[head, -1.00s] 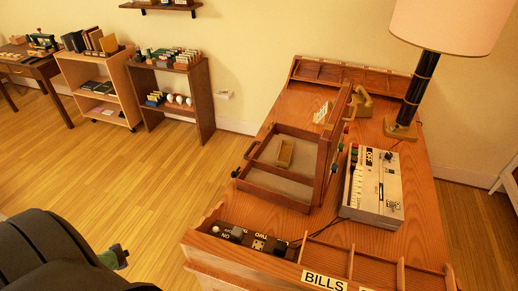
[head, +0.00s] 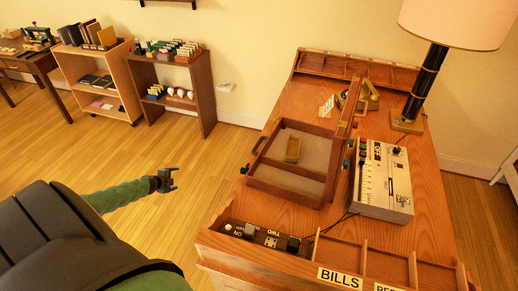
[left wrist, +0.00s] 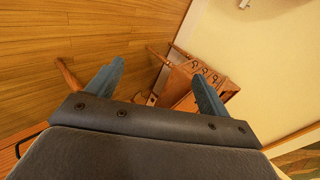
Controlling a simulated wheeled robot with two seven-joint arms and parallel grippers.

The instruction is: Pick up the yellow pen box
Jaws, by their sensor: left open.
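The yellow pen box (head: 292,149) is a small open-topped yellowish box. It lies inside a shallow wooden case (head: 264,176) on the desk in the head view. My left gripper (head: 171,180) is over the floor, left of the desk and apart from the box. In the left wrist view its two fingers (left wrist: 155,88) are spread with nothing between them. The pen box cannot be made out in the left wrist view. My right gripper is not in view.
The case's raised lid (head: 345,130) stands on its right side. A grey console (head: 385,180) with knobs lies right of it, and a lamp (head: 425,90) stands behind. A switch panel (head: 268,238) and slots line the desk's near edge.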

